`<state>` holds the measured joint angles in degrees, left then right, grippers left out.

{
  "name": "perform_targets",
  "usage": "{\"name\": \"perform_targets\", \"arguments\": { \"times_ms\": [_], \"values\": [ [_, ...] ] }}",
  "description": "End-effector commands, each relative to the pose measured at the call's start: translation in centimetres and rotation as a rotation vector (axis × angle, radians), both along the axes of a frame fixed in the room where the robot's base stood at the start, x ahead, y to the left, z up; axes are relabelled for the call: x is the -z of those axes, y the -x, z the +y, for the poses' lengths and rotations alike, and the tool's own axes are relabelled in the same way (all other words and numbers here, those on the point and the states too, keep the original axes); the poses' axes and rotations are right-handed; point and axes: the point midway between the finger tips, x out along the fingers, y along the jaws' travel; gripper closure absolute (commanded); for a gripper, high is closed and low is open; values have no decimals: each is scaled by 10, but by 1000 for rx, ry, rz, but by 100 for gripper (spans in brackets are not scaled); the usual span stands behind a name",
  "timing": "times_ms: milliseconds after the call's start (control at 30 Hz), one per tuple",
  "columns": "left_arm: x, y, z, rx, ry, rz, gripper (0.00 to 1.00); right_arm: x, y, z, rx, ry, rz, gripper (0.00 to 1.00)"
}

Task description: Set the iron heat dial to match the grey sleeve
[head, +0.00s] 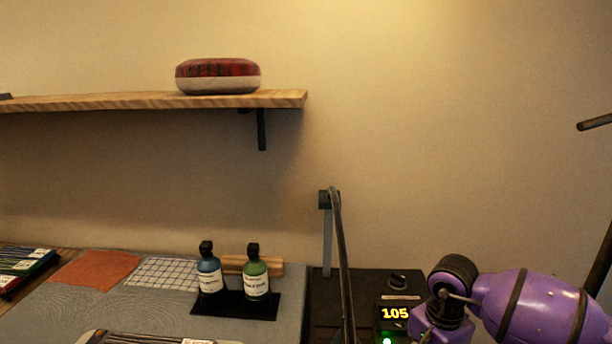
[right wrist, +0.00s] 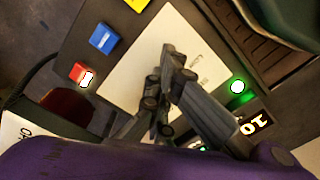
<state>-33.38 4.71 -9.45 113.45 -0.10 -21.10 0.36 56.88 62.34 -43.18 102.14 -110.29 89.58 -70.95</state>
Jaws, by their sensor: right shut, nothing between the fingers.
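The display shows partly in the right wrist view (right wrist: 254,125), upside down and cut by my arm. My right gripper (right wrist: 166,72) is shut and empty, in front of a white card (right wrist: 150,60) with print on it. In the head view my purple right arm reaches in from the right. I cannot pick out a grey sleeve for certain. My left gripper is out of view.
Blue (head: 209,275) and green (head: 256,275) bottles stand on a black tray left of the unit. A dark upright pole (head: 342,260) rises between. A wooden shelf (head: 130,101) hangs above.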

Motion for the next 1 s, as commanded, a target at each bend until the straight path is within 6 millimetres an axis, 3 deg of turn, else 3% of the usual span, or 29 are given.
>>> {"name": "perform_targets", "arguments": {
  "times_ms": [33, 200, 1000],
  "values": [
    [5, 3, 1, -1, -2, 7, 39, 11, 3, -3, 4, 9, 17, 100],
    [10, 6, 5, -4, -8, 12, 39, 11, -1, 0, 5, 9, 17, 100],
    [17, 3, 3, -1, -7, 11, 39, 2, -20, 6, 4, 6, 0, 100]
  ]
}}
